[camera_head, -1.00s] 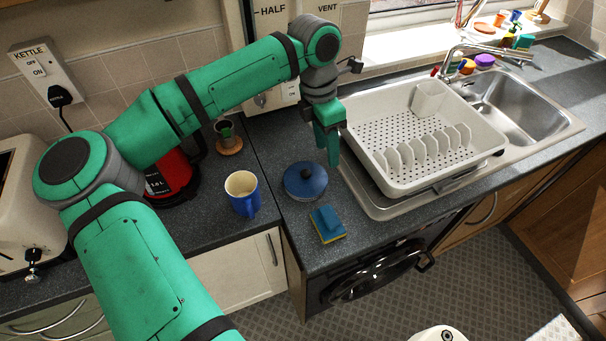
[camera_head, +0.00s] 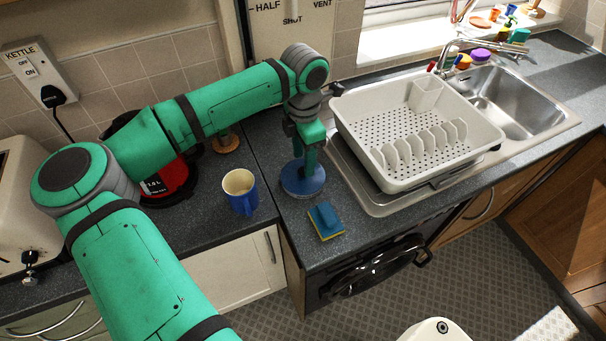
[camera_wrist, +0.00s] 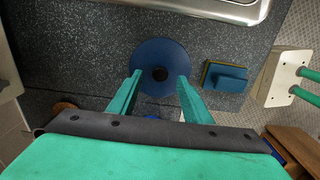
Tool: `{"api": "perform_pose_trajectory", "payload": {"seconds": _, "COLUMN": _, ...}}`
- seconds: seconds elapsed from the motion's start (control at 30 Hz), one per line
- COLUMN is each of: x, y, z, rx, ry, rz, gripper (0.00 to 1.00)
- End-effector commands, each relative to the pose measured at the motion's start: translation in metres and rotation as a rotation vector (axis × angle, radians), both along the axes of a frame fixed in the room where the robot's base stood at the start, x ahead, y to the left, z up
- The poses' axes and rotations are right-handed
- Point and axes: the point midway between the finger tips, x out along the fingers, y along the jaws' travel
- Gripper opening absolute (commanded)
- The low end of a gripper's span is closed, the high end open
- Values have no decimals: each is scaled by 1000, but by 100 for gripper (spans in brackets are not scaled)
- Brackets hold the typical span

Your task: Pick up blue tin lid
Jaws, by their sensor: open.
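The blue tin lid (camera_head: 301,181) is a round disc lying on the dark counter, left of the dish rack. It also shows in the wrist view (camera_wrist: 161,53), with a dark knob at its middle. My gripper (camera_head: 306,163) is over the lid in the head view and hides part of it. In the wrist view my gripper (camera_wrist: 157,80) is open, with its two green fingers apart on either side of the knob. Nothing is between the fingers except the view of the lid. I cannot tell whether the fingertips touch it.
A blue mug (camera_head: 241,192) stands left of the lid. A blue and yellow sponge (camera_head: 326,221) lies close to its front right. The white dish rack (camera_head: 385,160) is to the right, beside the steel sink. A red kettle (camera_head: 172,183) stands further left.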

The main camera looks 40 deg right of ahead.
Motion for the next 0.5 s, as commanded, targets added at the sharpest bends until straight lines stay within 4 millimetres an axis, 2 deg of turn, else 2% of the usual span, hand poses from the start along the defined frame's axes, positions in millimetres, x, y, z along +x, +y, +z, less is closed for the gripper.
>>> {"api": "perform_pose_trajectory", "payload": {"seconds": 0.2, "x": 0, "y": 2, "z": -28, "rx": 0, "ry": 2, "rz": 0, "gripper": 45}}
{"api": "perform_pose_trajectory", "payload": {"seconds": 0.43, "x": 0, "y": 2, "z": -31, "rx": 0, "ry": 0, "rz": 0, "gripper": 45}}
{"api": "perform_pose_trajectory", "payload": {"seconds": 0.47, "x": 0, "y": 2, "z": -31, "rx": 0, "ry": 0, "rz": 0, "gripper": 40}}
{"api": "perform_pose_trajectory", "payload": {"seconds": 0.5, "x": 0, "y": 2, "z": -30, "rx": 0, "ry": 0, "rz": 0, "gripper": 30}}
